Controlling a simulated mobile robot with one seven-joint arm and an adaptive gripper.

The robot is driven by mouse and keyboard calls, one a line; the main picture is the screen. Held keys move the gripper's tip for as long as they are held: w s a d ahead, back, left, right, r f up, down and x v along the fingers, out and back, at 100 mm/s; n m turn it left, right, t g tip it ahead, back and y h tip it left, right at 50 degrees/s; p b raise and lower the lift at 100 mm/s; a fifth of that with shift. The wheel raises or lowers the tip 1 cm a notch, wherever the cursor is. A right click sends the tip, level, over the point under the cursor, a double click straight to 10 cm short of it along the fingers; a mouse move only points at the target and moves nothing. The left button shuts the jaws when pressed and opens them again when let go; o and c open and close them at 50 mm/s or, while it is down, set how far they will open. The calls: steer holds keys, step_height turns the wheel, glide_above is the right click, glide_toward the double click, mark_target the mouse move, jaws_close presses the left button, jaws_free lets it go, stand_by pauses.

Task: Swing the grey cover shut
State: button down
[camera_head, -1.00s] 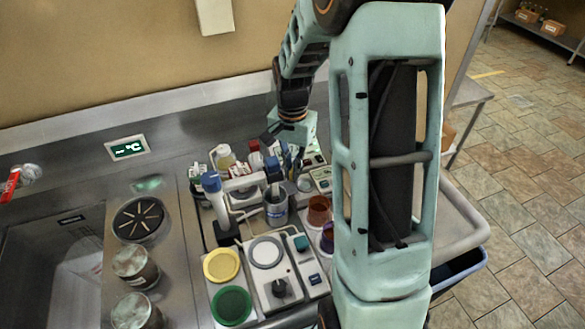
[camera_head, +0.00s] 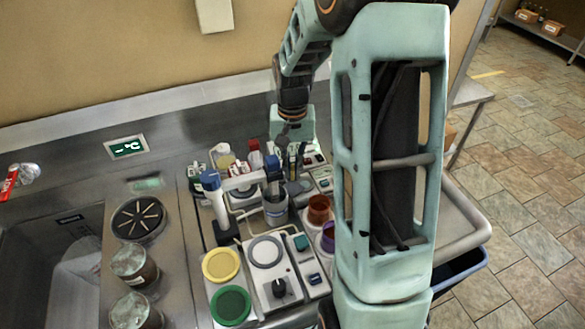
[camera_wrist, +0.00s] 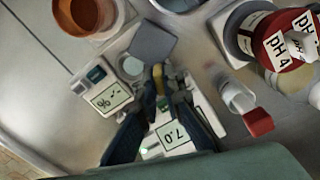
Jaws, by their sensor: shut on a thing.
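The grey cover (camera_wrist: 153,43) shows as a flat square plate in the wrist view, standing by a round opening (camera_wrist: 131,67) on a small white instrument. The opening is at least partly uncovered. My gripper (camera_wrist: 162,78) has its dark blue fingers close together at the cover's near edge. A narrow tan piece shows between the fingertips, and they are shut on what looks like the cover's edge; the exact contact is hard to see. In the head view my gripper (camera_head: 295,165) is low over the crowded instruments, and the cover cannot be made out clearly there.
In the wrist view a meter (camera_wrist: 109,97) is on the left, a brown cup (camera_wrist: 90,16) at the top, a red-capped vial (camera_wrist: 250,108) and a pH 4 bottle (camera_wrist: 280,45) on the right. A stirrer (camera_head: 277,278) and a sink (camera_head: 50,260) are in the head view.

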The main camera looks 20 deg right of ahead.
mark_target(293, 167)
steer(key=n, duration=0.6)
steer(key=shift+n, duration=0.3)
steer(key=n, duration=0.6)
steer(key=shift+p, duration=0.3)
steer(key=shift+n, duration=0.4)
steer(key=c, duration=2.1)
jaws_free()
step_height(293, 167, up, 12)
steer(key=shift+r, duration=0.1)
steer(key=shift+d, duration=0.1)
